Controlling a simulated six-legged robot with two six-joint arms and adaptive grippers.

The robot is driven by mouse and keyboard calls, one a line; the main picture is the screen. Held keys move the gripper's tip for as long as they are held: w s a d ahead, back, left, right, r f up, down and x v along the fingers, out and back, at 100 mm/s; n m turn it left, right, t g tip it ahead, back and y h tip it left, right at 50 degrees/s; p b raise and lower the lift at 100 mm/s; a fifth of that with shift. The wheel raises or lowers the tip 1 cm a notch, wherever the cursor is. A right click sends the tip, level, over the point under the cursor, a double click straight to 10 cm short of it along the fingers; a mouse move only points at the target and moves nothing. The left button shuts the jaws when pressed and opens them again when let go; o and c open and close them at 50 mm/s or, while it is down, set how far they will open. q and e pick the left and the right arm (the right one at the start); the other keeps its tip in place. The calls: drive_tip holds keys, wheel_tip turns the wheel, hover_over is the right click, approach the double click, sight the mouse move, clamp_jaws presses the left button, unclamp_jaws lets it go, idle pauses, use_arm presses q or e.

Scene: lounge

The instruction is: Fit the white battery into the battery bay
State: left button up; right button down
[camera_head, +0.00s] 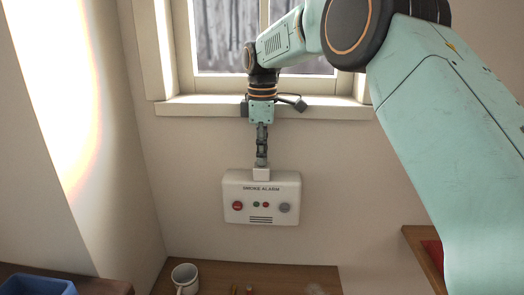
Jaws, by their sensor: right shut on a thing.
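A white smoke alarm box (262,210) is on the wall below the window, with a red button, small red and green lights and a grille on its front. My right gripper (261,161) points down above the middle of its top edge. It is shut on the white battery (261,174), a small white block upright at the top of the alarm. I cannot tell how far the battery is inside; the battery bay's opening is not visible. My left gripper is out of view.
A wooden surface (225,275) below holds a white mug (184,278) and small items at the bottom edge. A blue container (38,285) is at lower left. The window sill (200,106) is just behind my wrist. A wooden shelf (418,246) with something red is at right.

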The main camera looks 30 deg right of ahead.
sight(264, 168)
drive_tip(key=shift+f, duration=0.45)
drive_tip(key=shift+s+f, duration=0.3)
drive_tip(key=shift+f, duration=0.05)
idle(0.9)
drive_tip(key=shift+s+a+f, duration=0.1)
drive_tip(key=shift+s+f, duration=0.1)
drive_tip(key=shift+f, duration=0.25)
drive_tip(key=shift+s+a+f, duration=0.1)
drive_tip(key=shift+s+f, duration=0.1)
drive_tip(key=shift+f, duration=0.2)
idle(1.1)
drive_tip(key=shift+r, duration=0.1)
drive_tip(key=shift+w+d+r+g, duration=0.15)
drive_tip(key=shift+w+r+g, duration=0.25)
drive_tip(key=shift+r, duration=0.35)
idle(0.4)
drive_tip(key=shift+w+d+r, duration=0.2)
drive_tip(key=shift+w+r, duration=0.05)
drive_tip(key=shift+r, duration=0.4)
drive_tip(key=shift+r+t, duration=0.3)
drive_tip(key=shift+r, duration=0.05)
